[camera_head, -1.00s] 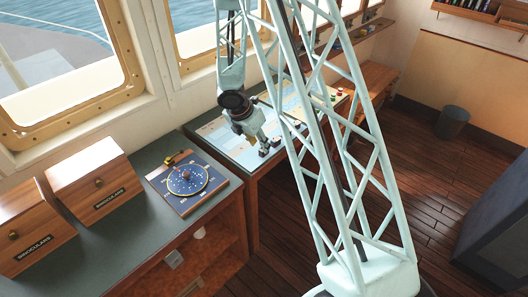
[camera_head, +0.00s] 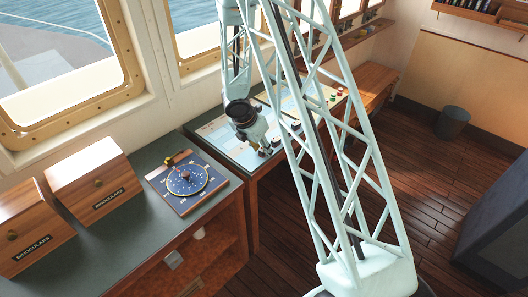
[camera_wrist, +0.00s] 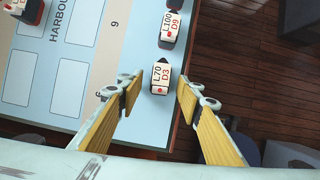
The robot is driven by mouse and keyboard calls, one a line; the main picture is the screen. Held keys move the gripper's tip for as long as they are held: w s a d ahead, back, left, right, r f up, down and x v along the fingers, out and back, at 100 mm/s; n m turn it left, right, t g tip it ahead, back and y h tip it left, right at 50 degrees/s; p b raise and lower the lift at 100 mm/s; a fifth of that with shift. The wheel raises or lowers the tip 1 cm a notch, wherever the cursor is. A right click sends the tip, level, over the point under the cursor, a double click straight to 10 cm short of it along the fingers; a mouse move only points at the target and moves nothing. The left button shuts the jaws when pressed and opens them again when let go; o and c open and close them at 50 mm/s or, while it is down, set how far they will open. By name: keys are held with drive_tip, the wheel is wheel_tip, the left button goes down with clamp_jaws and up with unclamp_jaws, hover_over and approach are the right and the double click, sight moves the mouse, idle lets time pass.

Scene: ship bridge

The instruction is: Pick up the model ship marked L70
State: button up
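The model ship marked L70 (camera_wrist: 160,77) lies on the light blue chart table (camera_wrist: 97,63) near its edge in the wrist view. It is small, with a dark bow and a white top that also reads D3 beside a red dot. My gripper (camera_wrist: 155,91) is open, with one finger on each side of the ship and a gap to each. I cannot tell its height above the ship. In the head view my gripper (camera_head: 265,152) is over the near edge of the chart table (camera_head: 232,152); the ship there is too small to make out.
Another ship marked L100 D9 (camera_wrist: 171,26) lies beyond L70 near the same table edge. In the head view, binocular boxes (camera_head: 95,180) and a round dial board (camera_head: 187,180) stand on the near counter. Open floor (camera_head: 420,185) lies right of the table.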

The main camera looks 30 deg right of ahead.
drive_tip(key=c, duration=0.9)
drive_tip(key=shift+r, duration=0.15)
drive_tip(key=shift+r+p, duration=0.35)
drive_tip(key=shift+r, duration=1.35)
drive_tip(key=shift+s+a+f+b, duration=0.1)
drive_tip(key=shift+s+a+b, duration=0.1)
drive_tip(key=shift+s+b, duration=0.3)
drive_tip(key=s+a+b, duration=0.1)
drive_tip(key=s, duration=0.3)
drive_tip(key=s+a+r+b, duration=0.1)
drive_tip(key=s+b, duration=0.1)
drive_tip(key=s, duration=0.3)
drive_tip(key=s+a+b, duration=0.2)
drive_tip(key=s, duration=0.3)
drive_tip(key=shift+s+r, duration=0.2)
